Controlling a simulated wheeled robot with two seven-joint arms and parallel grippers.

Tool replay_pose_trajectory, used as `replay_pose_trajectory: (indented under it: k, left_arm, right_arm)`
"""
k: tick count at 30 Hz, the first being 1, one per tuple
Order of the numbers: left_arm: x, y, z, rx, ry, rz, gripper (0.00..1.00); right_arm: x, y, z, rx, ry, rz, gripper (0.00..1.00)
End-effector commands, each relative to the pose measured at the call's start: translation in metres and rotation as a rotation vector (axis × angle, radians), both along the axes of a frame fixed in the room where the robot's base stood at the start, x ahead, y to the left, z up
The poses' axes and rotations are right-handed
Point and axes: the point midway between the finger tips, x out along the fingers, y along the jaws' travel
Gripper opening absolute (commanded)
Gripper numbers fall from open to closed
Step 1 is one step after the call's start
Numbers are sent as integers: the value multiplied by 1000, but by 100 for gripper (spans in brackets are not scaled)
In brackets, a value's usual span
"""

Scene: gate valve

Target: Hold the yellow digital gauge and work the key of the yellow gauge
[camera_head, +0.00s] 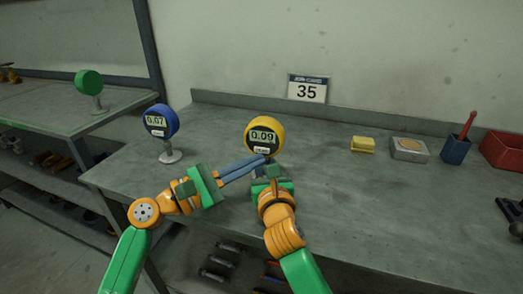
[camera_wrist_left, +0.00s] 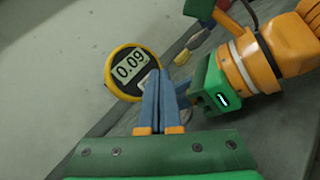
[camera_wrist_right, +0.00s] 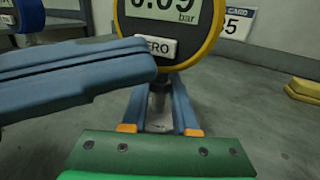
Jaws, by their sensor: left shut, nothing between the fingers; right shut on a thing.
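The yellow digital gauge (camera_head: 264,128) stands near the middle of the bench, its display reading 0.09. It also shows in the left wrist view (camera_wrist_left: 118,82). Its pale key, marked ZERO (camera_wrist_right: 158,47), sits below the display. My right gripper (camera_head: 268,168) is shut on the gauge's stem (camera_wrist_right: 158,104), below the dial. My left gripper (camera_head: 261,159) is shut and empty, its blue fingers pointing right with the tips at the key. In the right wrist view its fingers (camera_wrist_right: 152,60) cover part of the key's lower left, and I cannot tell whether they touch it.
A blue gauge (camera_head: 160,121) reading 0.07 stands to the left, and a green one (camera_head: 89,83) on the far-left bench. To the right lie a yellow block (camera_head: 363,145), a metal tin (camera_head: 409,149), a blue cup (camera_head: 455,150) and a red bin (camera_head: 503,150). A sign reading 35 (camera_head: 308,90) stands behind.

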Motion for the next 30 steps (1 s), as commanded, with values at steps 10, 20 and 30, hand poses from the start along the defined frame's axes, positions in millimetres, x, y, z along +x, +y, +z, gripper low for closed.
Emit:
replay_pose_trajectory:
  k: [10, 20, 30]
  left_arm:
    - [8, -2, 0, 0, 1, -1, 0]
    - [9, -2, 1, 0, 0, 0, 0]
    - [13, -3, 1, 0, 0, 0, 0]
  right_arm:
    - [0, 0, 1, 0, -2, 0, 0]
    - [0, 0, 1, 0, -2, 0, 0]
    - [0, 0, 1, 0, -1, 0, 0]
